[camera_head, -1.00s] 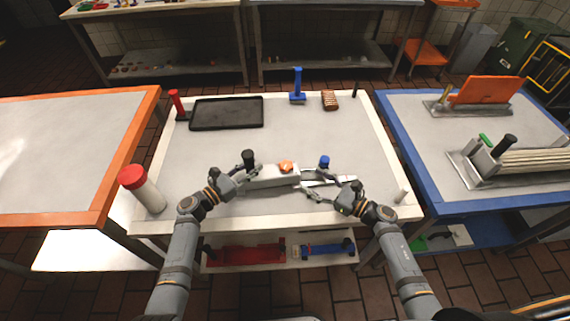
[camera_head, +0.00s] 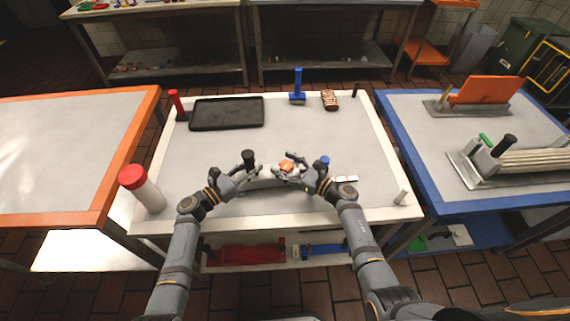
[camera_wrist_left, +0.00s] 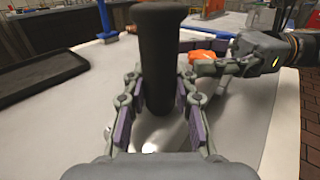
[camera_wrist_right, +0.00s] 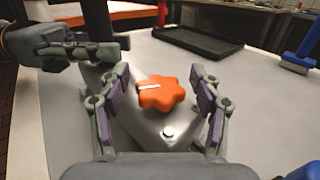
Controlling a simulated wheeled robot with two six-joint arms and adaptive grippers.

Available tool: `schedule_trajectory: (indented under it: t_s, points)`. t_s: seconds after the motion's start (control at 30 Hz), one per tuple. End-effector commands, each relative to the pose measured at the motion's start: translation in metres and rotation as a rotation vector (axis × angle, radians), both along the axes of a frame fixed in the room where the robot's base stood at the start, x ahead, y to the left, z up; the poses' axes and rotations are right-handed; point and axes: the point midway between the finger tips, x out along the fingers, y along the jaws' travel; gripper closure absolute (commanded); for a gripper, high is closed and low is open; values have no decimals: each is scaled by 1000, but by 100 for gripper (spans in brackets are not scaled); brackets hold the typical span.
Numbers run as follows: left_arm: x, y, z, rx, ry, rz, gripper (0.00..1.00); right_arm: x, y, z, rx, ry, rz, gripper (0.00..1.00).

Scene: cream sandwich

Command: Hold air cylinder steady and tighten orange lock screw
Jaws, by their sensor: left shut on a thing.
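The orange lock screw (camera_head: 287,164) is a lobed knob on top of a grey metal body at the middle of the table. In the right wrist view the orange lock screw (camera_wrist_right: 161,93) stands between the spread fingers of my right gripper (camera_wrist_right: 160,100), apart from both. A black upright handle (camera_head: 248,158) rises from the left end of the body. My left gripper (camera_wrist_left: 160,105) is shut on the black handle (camera_wrist_left: 160,50). The metal body (camera_wrist_right: 150,125) is partly hidden by both grippers in the head view. I cannot tell for sure which part is the air cylinder.
A red-capped white bottle (camera_head: 142,189) stands at front left. A blue-topped part (camera_head: 324,161) is beside my right gripper.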

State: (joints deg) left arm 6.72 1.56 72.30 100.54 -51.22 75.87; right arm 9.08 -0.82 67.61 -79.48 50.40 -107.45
Motion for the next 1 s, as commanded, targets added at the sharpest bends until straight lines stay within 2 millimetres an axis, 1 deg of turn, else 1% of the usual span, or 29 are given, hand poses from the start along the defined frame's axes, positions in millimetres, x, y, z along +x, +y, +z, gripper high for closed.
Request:
schedule_trajectory:
  t_s: [0.03,0.3,0.37,0.47,0.73,1.0]
  points:
    - [0,0,0,0,0,1,100,0,0,0,0,0,0,45]
    - [0,0,0,0,0,1,100,0,0,0,0,0,0,82]
    - [0,0,0,0,0,1,100,0,0,0,0,0,0,89]
    - [0,0,0,0,0,1,100,-1,1,-1,2,1,-25,89]
    - [0,0,0,0,0,1,100,0,0,-1,3,2,-255,89]
    - [0,1,0,0,0,2,100,1,-2,-1,-1,3,-281,90]
